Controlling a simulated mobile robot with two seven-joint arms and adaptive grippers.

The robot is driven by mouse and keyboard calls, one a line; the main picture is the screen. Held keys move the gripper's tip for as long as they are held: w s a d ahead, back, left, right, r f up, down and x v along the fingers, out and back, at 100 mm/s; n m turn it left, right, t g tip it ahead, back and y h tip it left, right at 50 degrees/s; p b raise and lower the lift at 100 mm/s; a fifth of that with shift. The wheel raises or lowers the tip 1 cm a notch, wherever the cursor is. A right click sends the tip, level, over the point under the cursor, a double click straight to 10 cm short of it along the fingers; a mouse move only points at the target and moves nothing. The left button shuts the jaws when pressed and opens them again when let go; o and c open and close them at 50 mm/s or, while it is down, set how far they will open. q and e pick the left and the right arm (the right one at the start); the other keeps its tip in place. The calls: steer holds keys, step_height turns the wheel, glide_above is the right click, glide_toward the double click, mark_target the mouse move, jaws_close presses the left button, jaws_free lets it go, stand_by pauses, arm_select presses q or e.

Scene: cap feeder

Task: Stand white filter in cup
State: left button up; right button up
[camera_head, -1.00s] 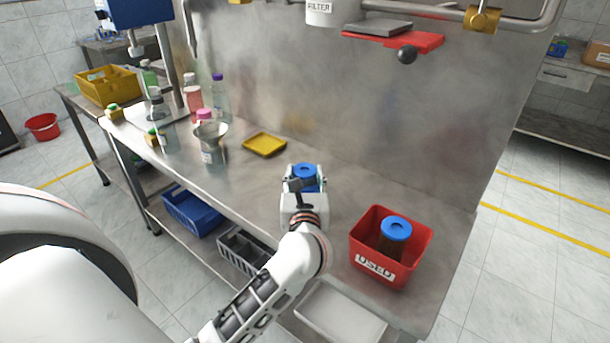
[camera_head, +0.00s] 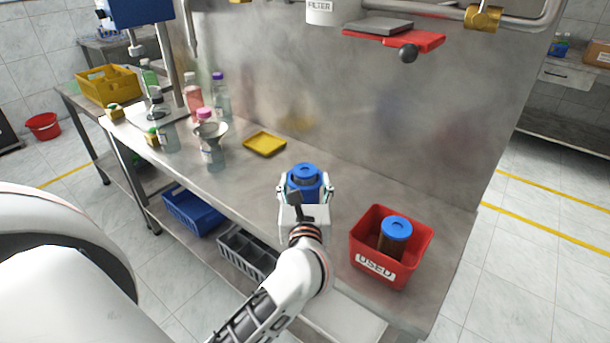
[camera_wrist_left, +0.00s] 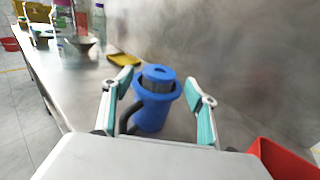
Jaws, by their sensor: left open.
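A filter with a blue end cap (camera_head: 304,170) and a greyish body stands upright in a blue cup (camera_head: 304,193) on the steel bench. In the left wrist view, the filter (camera_wrist_left: 158,73) rises above the rim of the cup (camera_wrist_left: 153,112), which has a dark curved handle at its left. My left gripper (camera_head: 303,190) is open, with one finger on each side of the cup. In the left wrist view, the teal pads of the gripper (camera_wrist_left: 158,92) stand apart from the cup and filter. The filter's lower part is hidden inside the cup. My right gripper is out of view.
A red USED bin (camera_head: 361,251) at the right holds a brown filter (camera_head: 394,240) with a blue cap. A yellow tray (camera_head: 265,144), a funnel (camera_head: 211,131) and several bottles stand to the left. A red shelf (camera_head: 420,40) hangs above the bench.

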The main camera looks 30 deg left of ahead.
arm_select(q)
steer(key=v, duration=0.8)
steer(key=shift+d, duration=0.1)
